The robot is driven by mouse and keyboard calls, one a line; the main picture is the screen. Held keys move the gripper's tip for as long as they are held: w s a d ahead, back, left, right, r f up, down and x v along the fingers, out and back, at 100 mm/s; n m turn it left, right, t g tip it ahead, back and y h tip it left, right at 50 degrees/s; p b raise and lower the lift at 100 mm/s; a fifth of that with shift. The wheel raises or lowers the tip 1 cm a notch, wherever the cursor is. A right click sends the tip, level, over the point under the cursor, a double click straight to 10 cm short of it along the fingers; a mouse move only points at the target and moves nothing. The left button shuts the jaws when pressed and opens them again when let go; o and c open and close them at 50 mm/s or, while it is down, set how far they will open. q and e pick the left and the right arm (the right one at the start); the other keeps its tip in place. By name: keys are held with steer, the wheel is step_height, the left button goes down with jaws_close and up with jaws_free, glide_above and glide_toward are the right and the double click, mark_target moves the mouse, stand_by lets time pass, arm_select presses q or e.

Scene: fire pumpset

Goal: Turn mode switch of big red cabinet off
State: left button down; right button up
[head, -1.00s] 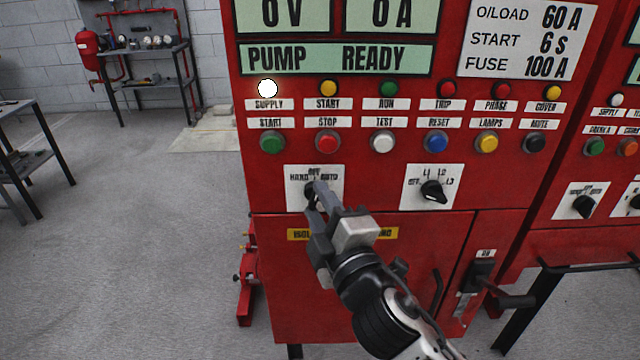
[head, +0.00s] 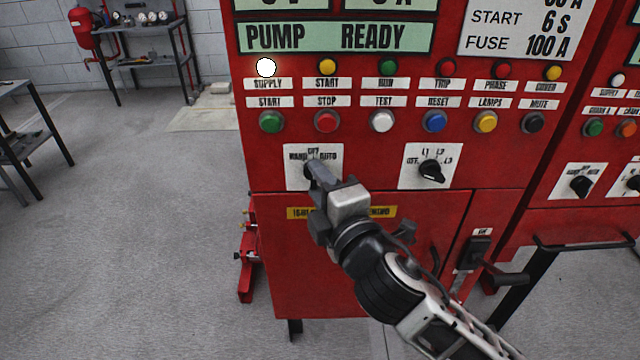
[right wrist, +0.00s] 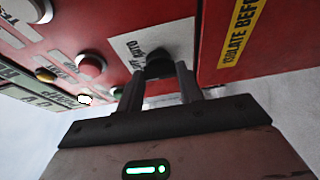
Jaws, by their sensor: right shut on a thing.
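The big red cabinet (head: 350,275) stands in front of me in the head view. Its mode switch is a black knob on a white HAND/OFF/AUTO plate (head: 333,172). In the right wrist view the black knob (right wrist: 158,66) shows between the fingertips. My right gripper (head: 314,168) is at the plate, shut on the knob. The gripper hides most of the knob in the head view, so I cannot tell which position it points to. My left gripper is not in view.
A second selector switch (head: 432,171) sits to the right on its own plate. A row of push buttons (head: 383,121) runs above. A breaker handle (head: 505,276) sticks out at the lower right. Open floor (head: 140,260) lies to the left.

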steer(key=o, duration=1)
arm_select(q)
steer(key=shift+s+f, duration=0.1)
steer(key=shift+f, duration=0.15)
arm_select(e)
steer(key=v, duration=1.6)
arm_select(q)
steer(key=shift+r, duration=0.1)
arm_select(e)
steer(key=shift+f, duration=0.1)
